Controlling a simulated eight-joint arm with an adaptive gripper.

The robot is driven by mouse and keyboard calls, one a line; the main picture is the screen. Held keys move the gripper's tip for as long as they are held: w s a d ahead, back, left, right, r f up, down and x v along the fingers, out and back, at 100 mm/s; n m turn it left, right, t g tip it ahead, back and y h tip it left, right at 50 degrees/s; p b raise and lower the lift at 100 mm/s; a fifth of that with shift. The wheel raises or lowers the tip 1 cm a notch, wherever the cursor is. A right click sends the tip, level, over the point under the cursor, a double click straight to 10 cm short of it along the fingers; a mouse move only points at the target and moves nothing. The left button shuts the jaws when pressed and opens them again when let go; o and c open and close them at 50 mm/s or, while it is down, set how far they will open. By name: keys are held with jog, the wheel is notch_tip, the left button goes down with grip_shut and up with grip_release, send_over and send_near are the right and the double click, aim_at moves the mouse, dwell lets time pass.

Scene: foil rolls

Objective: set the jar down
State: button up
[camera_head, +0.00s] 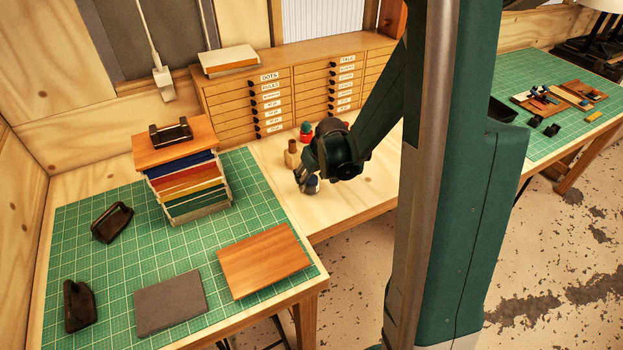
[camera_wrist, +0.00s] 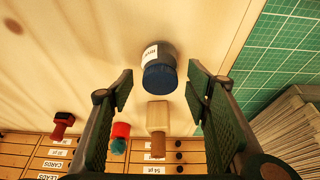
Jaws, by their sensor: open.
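The jar (camera_wrist: 158,60) has a dark grey body, a white label and a blue lid. In the wrist view it appears to stand on the bare wood of the bench, just beyond my fingertips. In the head view the jar (camera_head: 312,186) shows as a small dark shape under my gripper (camera_head: 305,182), partly hidden by it. In the wrist view my gripper (camera_wrist: 158,92) is open, with one finger either side of the line to the jar and clear gaps at both sides. Nothing is held between the fingers.
A pale wooden block with a brown top (camera_wrist: 157,125) stands close by, with a red-and-teal item (camera_wrist: 120,138) beside it. A drawer cabinet (camera_head: 290,95) stands behind. A green cutting mat (camera_head: 120,250) with a stack of coloured trays (camera_head: 188,185) lies left. Bare bench (camera_head: 345,205) lies right.

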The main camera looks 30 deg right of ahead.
jog(key=v, duration=1.1)
jog(key=shift+s+r, duration=0.2)
jog(key=shift+r, duration=0.05)
dwell(0.3)
dwell(0.5)
jog(key=s+a+r+t, duration=0.1)
jog(key=s+a+r, duration=0.6)
jog(key=s, duration=0.3)
jog(key=s+a+r+t, duration=0.1)
jog(key=s+a+r, duration=0.6)
jog(key=s+a, duration=0.2)
jog(key=s, duration=0.2)
jog(key=shift+s+t, duration=0.3)
jog(key=shift+t, duration=0.1)
